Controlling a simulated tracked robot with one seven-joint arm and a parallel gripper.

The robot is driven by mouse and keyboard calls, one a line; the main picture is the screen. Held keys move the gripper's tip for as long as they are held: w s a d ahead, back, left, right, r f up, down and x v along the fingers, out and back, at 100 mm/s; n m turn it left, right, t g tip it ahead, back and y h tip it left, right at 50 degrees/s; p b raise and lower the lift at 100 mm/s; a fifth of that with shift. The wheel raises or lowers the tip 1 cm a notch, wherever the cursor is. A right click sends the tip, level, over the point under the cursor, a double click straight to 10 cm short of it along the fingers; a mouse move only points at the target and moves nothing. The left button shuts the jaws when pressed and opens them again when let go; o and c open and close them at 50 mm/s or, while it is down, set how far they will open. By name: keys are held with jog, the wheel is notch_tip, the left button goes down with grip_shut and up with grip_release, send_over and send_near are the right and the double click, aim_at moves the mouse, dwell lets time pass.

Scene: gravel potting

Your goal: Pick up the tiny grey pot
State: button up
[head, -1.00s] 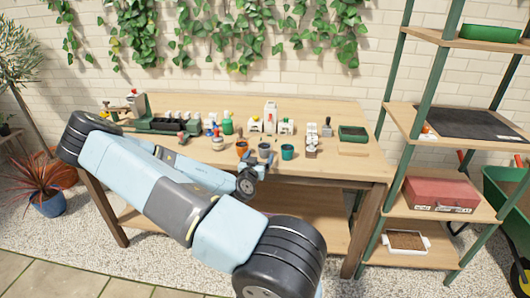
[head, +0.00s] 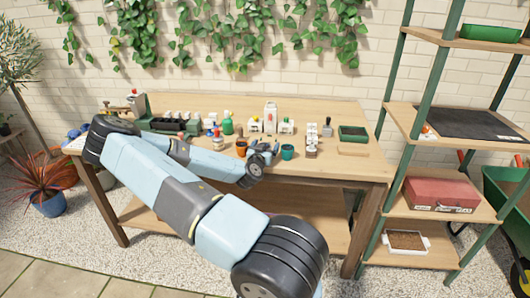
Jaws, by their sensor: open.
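The tiny grey pot (head: 264,147) stands near the front edge of the workbench, between an orange pot (head: 241,148) and a teal pot (head: 287,152). My gripper (head: 266,154) is right at the grey pot in the picture and covers most of it. The jaws are open. I cannot tell whether the fingers stand around the pot or only in front of it, nor whether they touch it.
The wooden workbench (head: 345,170) holds bottles, a white carton (head: 270,117), a green tray (head: 352,134) and a row of small items (head: 311,142) behind and right of the pots. A shelf with a red case (head: 440,194) stands to the right.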

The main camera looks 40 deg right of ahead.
jog(key=c, duration=1.1)
jog(key=shift+r, duration=0.15)
